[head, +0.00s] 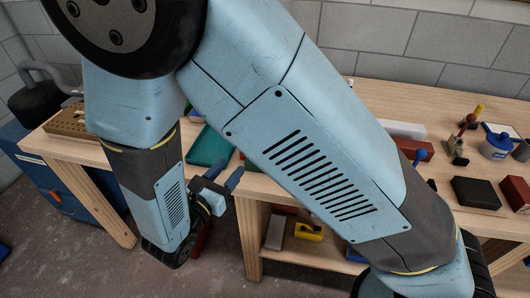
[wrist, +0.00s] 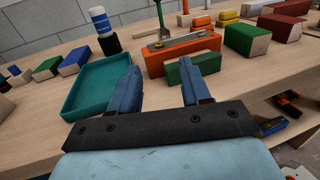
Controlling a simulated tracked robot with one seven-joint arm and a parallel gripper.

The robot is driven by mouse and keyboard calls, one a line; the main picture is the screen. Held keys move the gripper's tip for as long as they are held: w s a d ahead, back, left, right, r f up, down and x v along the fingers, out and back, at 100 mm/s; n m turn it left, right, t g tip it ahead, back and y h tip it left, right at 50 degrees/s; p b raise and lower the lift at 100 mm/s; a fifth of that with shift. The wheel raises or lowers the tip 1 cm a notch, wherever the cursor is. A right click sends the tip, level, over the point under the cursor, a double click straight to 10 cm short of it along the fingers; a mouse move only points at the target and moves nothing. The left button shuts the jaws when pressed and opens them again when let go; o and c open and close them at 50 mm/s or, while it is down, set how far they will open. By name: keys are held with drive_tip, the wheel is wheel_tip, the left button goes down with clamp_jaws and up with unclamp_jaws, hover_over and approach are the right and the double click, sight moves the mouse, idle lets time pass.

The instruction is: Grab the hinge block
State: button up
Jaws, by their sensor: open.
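My gripper (wrist: 160,65) is open and empty in the wrist view, its two blue fingers reaching out over the bench. An orange block (wrist: 154,62) with a grey metal piece on top stands ahead of the fingers; it may be the hinge block, but I cannot tell for sure. A dark green block (wrist: 208,64) stands in front of it, partly hidden by the right finger. Neither block appears held. In the head view my gripper (head: 227,174) shows at the bench's front edge, and my arm hides much of the bench.
A teal tray (wrist: 68,104) lies left of the fingers. A bottle with a blue band (wrist: 101,22) stands behind it. Green (wrist: 240,40) and red (wrist: 282,26) blocks stand to the right. The wooden bench (wrist: 30,132) has bare room at the front left.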

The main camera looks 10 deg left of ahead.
drive_tip(key=x, duration=1)
drive_tip(key=shift+w+r, duration=0.1)
drive_tip(key=shift+w, duration=0.25)
clamp_jaws()
